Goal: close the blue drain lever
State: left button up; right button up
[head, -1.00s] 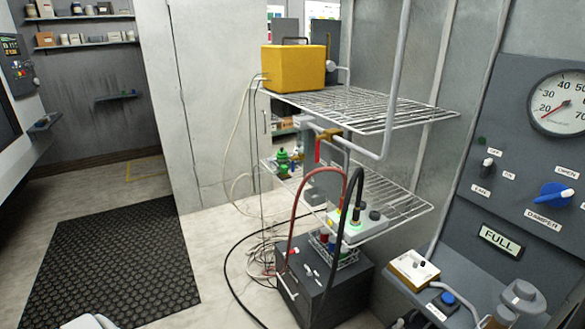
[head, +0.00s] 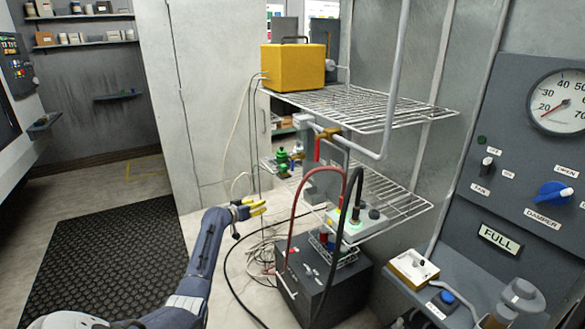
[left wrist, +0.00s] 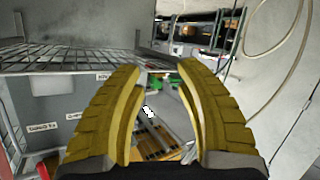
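I cannot make out a blue drain lever in either view. A brass valve (head: 328,133) with a red handle (head: 317,150) sits on the pipe under the upper wire shelf. My left gripper (head: 256,207) has yellow fingers and is in front of the rack, left of the lower shelf. In the left wrist view its fingers (left wrist: 158,68) are spread apart with nothing held between them. Green fittings (head: 283,160) stand at the left end of the lower shelf; green also shows beyond the fingertips (left wrist: 150,82). My right gripper is not in view.
The lower wire shelf (head: 405,204) carries a grey box with red and black hoses. A dark cabinet (head: 325,290) stands below, with loose cables on the floor beside it. A yellow box (head: 292,67) sits on the upper shelf. A blue damper knob (head: 553,195) is on the right panel.

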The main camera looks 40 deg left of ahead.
pick_arm(q)
notch_tip(320, 180, up, 10)
jog(key=m+t+h, duration=0.2)
jog(key=m+h, duration=0.3)
jog(key=m, duration=0.2)
send_near(292, 166)
jog(key=shift+t, duration=0.4)
jog(key=x, duration=0.7)
jog(key=f+x, duration=0.1)
jog(key=x, duration=0.2)
jog(key=shift+w, duration=0.25)
grip_shut()
